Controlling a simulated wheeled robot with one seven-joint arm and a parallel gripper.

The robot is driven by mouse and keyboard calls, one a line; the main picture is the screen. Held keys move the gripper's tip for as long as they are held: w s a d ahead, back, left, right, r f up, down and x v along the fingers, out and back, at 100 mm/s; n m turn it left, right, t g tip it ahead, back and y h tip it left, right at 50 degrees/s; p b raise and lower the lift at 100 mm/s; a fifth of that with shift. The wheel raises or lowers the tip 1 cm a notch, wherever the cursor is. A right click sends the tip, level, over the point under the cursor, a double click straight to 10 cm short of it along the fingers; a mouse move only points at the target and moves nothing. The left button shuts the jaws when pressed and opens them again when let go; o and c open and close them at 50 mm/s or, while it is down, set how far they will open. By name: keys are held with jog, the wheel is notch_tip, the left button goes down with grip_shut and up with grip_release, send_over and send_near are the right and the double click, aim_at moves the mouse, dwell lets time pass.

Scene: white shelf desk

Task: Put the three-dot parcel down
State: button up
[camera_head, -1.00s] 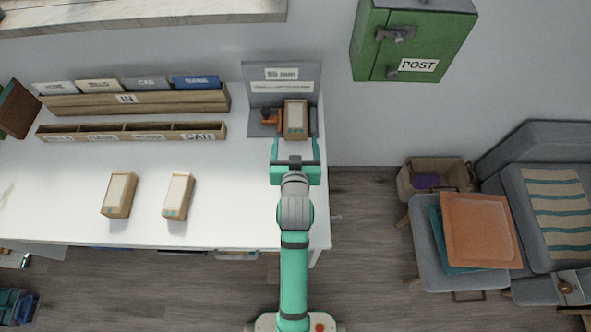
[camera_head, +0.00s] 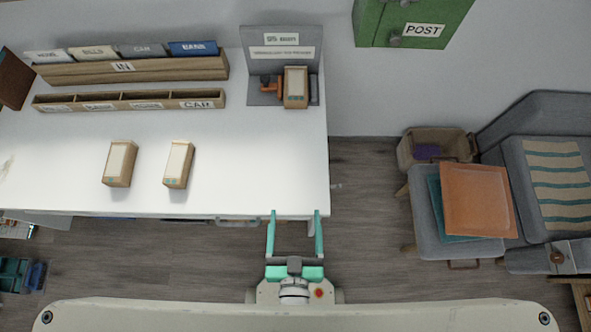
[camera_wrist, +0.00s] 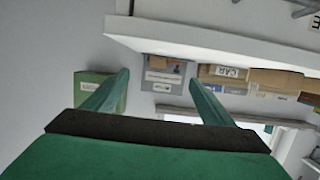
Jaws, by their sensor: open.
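A tan parcel (camera_head: 295,88) with a pale top stands on the grey station (camera_head: 312,62) at the desk's back right, beside a small orange-and-dark item (camera_head: 270,84). Two similar parcels stand on the open desk, a left one (camera_head: 119,163) and a right one (camera_head: 178,164). Small teal marks show on the parcels, but I cannot count the dots. My gripper (camera_head: 295,213) is open and empty at the desk's front right edge, well apart from every parcel. Its spread fingers also show in the wrist view (camera_wrist: 158,80).
A wooden rack (camera_head: 130,70) of labelled folders and a low sorter (camera_head: 130,102) line the desk's back left. A green POST box (camera_head: 390,25) hangs on the wall. A chair with an orange cushion (camera_head: 478,200) stands at right. The desk's front right is clear.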

jog(key=v, duration=0.2)
jog(key=r+v, duration=0.1)
jog(key=v, duration=0.2)
jog(key=shift+w+d, duration=0.1)
jog(key=shift+w, duration=0.1)
jog(key=c, duration=1.2)
